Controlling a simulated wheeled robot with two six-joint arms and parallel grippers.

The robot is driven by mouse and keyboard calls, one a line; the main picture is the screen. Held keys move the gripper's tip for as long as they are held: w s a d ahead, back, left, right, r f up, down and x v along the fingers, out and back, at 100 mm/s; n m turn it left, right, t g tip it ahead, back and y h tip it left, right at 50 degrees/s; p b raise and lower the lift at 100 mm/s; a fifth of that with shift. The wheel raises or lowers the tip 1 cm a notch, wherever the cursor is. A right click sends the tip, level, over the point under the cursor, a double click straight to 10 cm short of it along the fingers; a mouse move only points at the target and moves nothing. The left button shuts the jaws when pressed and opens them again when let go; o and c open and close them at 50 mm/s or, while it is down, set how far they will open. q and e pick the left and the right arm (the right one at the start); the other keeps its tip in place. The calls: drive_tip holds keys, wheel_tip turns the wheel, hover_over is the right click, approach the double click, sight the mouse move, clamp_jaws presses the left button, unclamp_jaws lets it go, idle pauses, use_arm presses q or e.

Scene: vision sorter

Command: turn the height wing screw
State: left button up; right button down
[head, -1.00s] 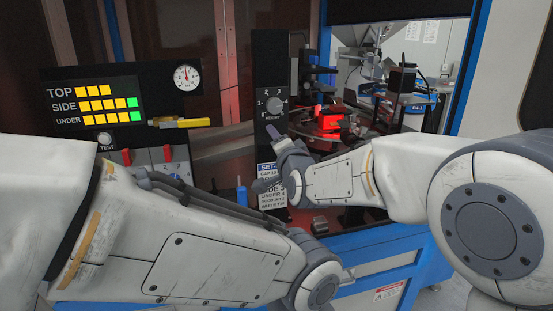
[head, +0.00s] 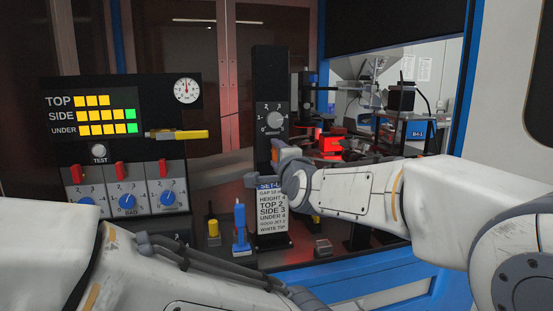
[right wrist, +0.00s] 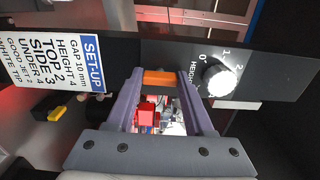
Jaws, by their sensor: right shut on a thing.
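My right gripper (head: 279,150) is at the front of the black post, just below the grey dial marked HEIGHT (head: 274,120). In the right wrist view its lavender fingers (right wrist: 160,77) are shut on an orange piece (right wrist: 160,78), which I take for the height wing screw. The white-lit dial (right wrist: 219,78) stands clear to the right of the fingers there, with its number scale around it. The gripper hides much of the screw in the head view.
The set-up card (head: 272,212) hangs on the post below my right gripper. A blue bottle-like tool (head: 240,230) stands left of it. A panel with blue knobs (head: 127,201) and a yellow tool (head: 180,134) is at the left. Red-lit machinery (head: 330,145) stands behind my right arm.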

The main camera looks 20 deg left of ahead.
drive_tip(key=shift+c, duration=1.4)
unclamp_jaws()
drive_tip(key=b+v, duration=0.2)
drive_tip(key=v, duration=0.8)
drive_tip(key=shift+d, duration=0.25)
drive_tip(key=shift+s, duration=0.15)
